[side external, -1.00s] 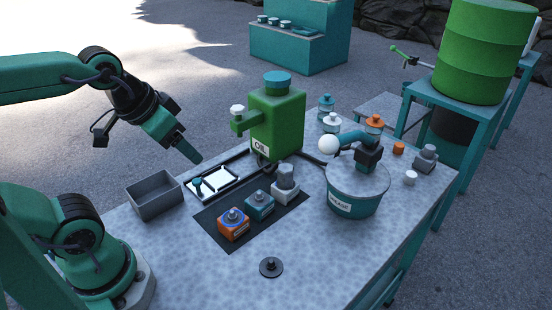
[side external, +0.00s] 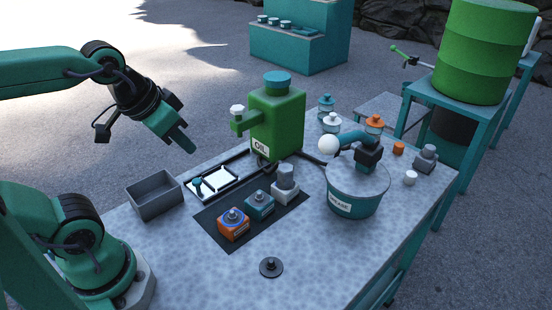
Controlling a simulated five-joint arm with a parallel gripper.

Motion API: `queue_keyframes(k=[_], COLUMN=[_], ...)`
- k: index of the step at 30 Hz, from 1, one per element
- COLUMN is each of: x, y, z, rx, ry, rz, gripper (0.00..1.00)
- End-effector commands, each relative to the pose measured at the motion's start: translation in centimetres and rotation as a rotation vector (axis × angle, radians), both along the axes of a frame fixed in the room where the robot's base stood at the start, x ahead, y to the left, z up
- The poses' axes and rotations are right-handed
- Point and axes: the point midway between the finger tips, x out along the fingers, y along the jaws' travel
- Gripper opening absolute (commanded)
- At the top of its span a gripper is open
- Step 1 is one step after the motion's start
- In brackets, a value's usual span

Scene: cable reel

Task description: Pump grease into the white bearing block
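The white bearing block (side external: 284,197) stands on the dark mat, at the far right end of a row of blocks. A grey cylinder (side external: 287,175) sits on top of it. The teal tub labelled GREASE (side external: 346,207) stands just right of the block. My gripper (side external: 190,151) is in the air at the left, above and behind the grey bin, well away from the block and the tub. It holds nothing visible; its fingers overlap in this view, hiding any gap.
A teal block (side external: 259,207) and an orange block (side external: 233,229) share the mat (side external: 208,222). A green OIL can (side external: 277,125) stands behind. A grey bin (side external: 154,197) and a white tray (side external: 222,177) are at left. A dark disc (side external: 271,267) lies in front, with clear table around it.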

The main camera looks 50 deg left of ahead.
Motion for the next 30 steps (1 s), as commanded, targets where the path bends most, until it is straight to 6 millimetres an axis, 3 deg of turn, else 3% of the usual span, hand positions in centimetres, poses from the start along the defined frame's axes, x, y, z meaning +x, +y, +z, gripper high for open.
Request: queue_keyframes(k=[14,30], x=[4.8,11.8], y=[-2.2,-6.8], z=[5.7,12.0], rx=[-0.030,-0.059], ry=[0.060,0.151], rz=[-0.013,-0.024], gripper=[0.00,0.00])
